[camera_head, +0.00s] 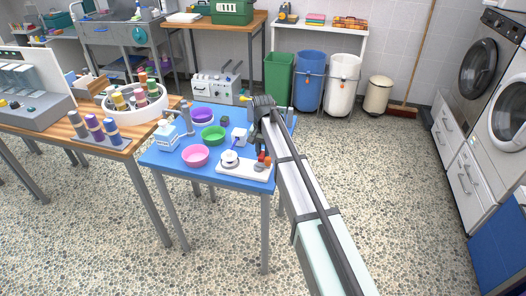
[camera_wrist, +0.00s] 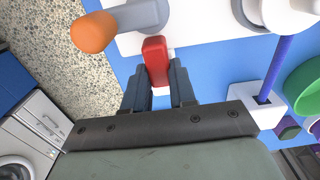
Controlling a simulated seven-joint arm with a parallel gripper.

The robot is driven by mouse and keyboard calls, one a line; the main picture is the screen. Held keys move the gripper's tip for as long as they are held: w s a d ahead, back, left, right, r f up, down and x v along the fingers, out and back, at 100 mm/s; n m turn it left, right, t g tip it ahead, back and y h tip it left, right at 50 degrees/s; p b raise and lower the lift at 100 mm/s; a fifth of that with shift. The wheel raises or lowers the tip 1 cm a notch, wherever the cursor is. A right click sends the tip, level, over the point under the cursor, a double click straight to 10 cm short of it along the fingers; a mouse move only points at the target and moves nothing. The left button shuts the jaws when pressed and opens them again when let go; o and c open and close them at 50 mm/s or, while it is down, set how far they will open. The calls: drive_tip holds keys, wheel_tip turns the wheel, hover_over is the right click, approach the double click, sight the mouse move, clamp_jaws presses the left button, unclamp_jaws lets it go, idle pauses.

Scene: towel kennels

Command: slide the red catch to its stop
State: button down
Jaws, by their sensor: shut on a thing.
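The red catch (camera_wrist: 155,58) is a small upright red piece by the edge of a white panel (camera_wrist: 200,20), with a pale slot or base beside it. My gripper (camera_wrist: 160,80) has its two dark fingers on either side of the catch and is shut on it. In the head view, my gripper (camera_head: 262,146) reaches down at the right side of the blue table, and the red catch (camera_head: 261,156) shows only as a small spot below it. The white panel (camera_head: 232,171) lies on the table. My fingers partly hide the catch's lower part.
An orange-tipped grey lever (camera_wrist: 92,32) sits close left of the catch in the wrist view. A white round knob (camera_head: 229,158) is on the panel. A white block with a blue rod (camera_head: 239,137), pink bowl (camera_head: 195,156) and green bowl (camera_head: 213,136) stand nearby.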

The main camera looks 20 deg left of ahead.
drive_tip(key=w, duration=0.3)
drive_tip(key=shift+w, duration=0.3)
drive_tip(key=c, duration=0.9)
unclamp_jaws()
wheel_tip(320, 180, up, 14)
drive_tip(key=shift+f, duration=0.1)
drive_tip(key=shift+s, duration=0.1)
